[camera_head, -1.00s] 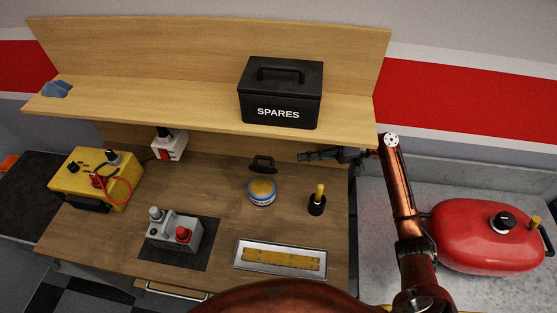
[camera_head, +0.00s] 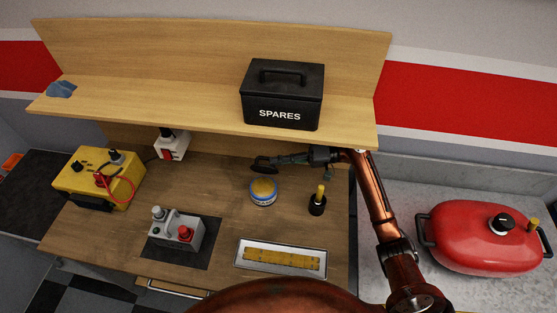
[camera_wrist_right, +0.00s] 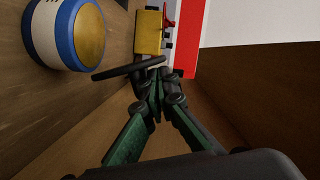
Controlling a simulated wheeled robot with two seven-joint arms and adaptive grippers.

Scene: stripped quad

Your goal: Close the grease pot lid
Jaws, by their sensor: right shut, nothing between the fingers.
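The grease pot (camera_head: 263,193) is a blue and white tin with yellow grease showing in its open top. It stands on the workbench and also shows in the right wrist view (camera_wrist_right: 62,35). Its dark lid (camera_head: 262,168) stands raised at the pot's back edge; in the wrist view the lid (camera_wrist_right: 125,72) is seen nearly edge-on. My right gripper (camera_head: 284,160) is shut and empty, reaching in from the right just behind the lid. In the wrist view its fingertips (camera_wrist_right: 155,78) are close by the lid; I cannot tell whether they touch. My left gripper is not in view.
A black pot with a yellow handle (camera_head: 318,202) stands right of the grease pot. A tray (camera_head: 240,258) lies in front. The shelf (camera_head: 205,105) with the SPARES box (camera_head: 282,95) overhangs the bench's back. Bare wood lies left of the pot.

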